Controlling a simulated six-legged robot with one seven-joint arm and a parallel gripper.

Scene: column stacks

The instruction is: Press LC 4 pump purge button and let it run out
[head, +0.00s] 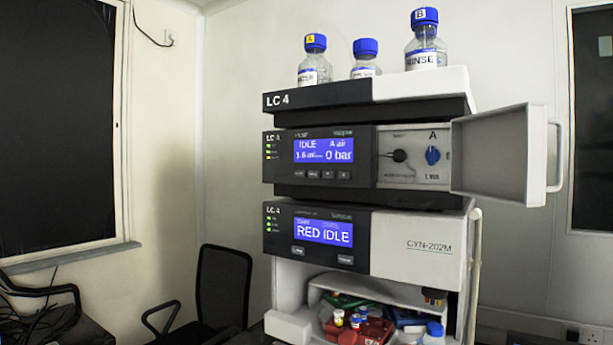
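The LC 4 stack stands right of centre in the head view. The pump's door (495,155) is swung open to the right. Behind it show a black knob (399,155) and a blue knob (433,155) under a letter A. My gripper is not in view.
Blue-capped bottles (425,45) stand on the top tray (420,85). The lower module (410,245) reads RED IDLE; under it is an open bay with vials (338,317) and coloured racks. A black chair (222,285) stands to the left. The open door juts out at right.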

